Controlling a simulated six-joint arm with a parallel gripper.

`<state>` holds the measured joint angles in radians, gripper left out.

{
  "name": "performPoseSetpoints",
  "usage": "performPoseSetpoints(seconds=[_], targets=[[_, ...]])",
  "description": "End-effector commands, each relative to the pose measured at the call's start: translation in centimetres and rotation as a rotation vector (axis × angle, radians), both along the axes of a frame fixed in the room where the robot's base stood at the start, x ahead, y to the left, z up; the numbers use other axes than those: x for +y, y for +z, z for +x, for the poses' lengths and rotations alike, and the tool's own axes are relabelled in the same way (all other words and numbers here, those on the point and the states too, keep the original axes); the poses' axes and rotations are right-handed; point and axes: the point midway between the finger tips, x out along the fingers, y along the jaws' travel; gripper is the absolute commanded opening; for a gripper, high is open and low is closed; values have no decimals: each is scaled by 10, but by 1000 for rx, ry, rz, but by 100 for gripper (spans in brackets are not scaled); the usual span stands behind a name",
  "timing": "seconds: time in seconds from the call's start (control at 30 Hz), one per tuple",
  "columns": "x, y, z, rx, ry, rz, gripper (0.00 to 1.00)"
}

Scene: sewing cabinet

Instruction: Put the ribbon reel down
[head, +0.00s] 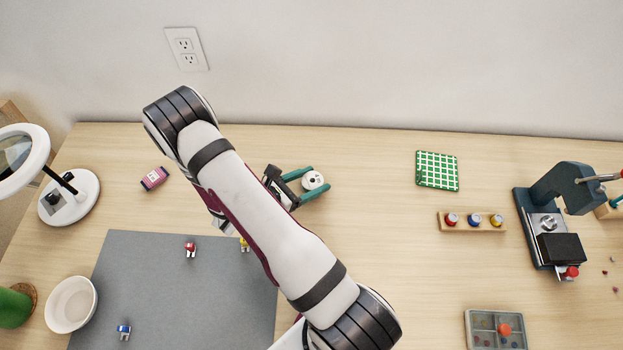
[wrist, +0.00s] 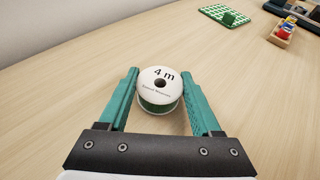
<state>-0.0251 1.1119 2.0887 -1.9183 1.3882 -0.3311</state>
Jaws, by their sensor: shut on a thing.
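The ribbon reel (head: 313,180) has a white round face with a dark centre hole. The fingers of my gripper (wrist: 160,74) also show in the wrist view. The reel's face points up; I cannot tell whether its underside touches the wooden table (head: 375,190).
A green checked square (head: 437,170), a rack of small spools (head: 472,221) and a dark machine (head: 560,215) stand to the right. A pink box (head: 154,178) and a grey mat (head: 185,290) are to the left. Table around the reel is clear.

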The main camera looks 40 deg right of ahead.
Motion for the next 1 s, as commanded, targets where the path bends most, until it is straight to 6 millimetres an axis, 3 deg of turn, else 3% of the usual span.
performPoseSetpoints(seconds=[0.27,0.3,0.43,0.77,0.87,1.0], targets=[[0,-2,0,0,1,0,12],[0,-2,0,0,1,0,71],[0,-2,0,0,1,0,94],[0,1,1,-2,1,0,95],[14,7,2,-2,6,0,95],[47,21,5,-5,9,0,95]])
